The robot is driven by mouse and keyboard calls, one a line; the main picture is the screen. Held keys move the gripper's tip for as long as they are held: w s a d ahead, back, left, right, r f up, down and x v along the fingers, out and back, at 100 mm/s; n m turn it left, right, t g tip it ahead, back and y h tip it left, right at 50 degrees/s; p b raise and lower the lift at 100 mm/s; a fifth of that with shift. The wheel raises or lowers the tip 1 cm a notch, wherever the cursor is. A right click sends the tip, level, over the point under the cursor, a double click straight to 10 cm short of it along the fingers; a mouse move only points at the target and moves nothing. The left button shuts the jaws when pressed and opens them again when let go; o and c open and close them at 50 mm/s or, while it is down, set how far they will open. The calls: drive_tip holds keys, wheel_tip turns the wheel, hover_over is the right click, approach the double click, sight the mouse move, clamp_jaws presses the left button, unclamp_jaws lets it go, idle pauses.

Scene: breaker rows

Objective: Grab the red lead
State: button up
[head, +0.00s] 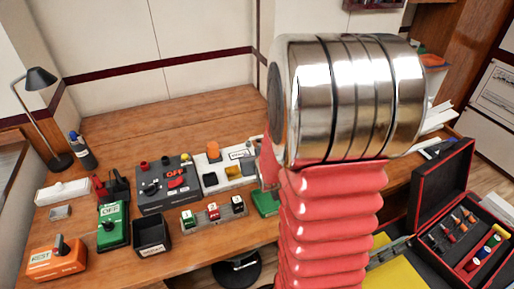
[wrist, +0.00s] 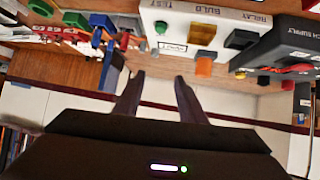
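A small red upright piece (head: 99,187), which looks like the red lead, stands at the left of the table in the head view. It is next to a similar black piece (head: 118,184), behind the green OFF box (head: 113,226). It is too small to make out fully. My gripper (wrist: 159,77) shows in the wrist view with its two dark fingers apart and nothing between them. In the head view my arm hides most of the gripper. It is well to the right of the red piece. I cannot tell the red lead for sure in the wrist view.
A lamp (head: 40,80) stands back left. The table's back (head: 170,115) is clear.

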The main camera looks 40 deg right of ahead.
drive_tip(key=s+d+f+m+t+h, duration=0.1)
drive_tip(key=s+d+f+h, duration=0.1)
drive_tip(key=d+f, duration=0.5)
drive_tip(key=shift+s+d+m, duration=0.4)
drive_tip(key=shift+s+d, duration=0.05)
drive_tip(key=shift+d, duration=0.1)
drive_tip(key=shift+w, duration=0.1)
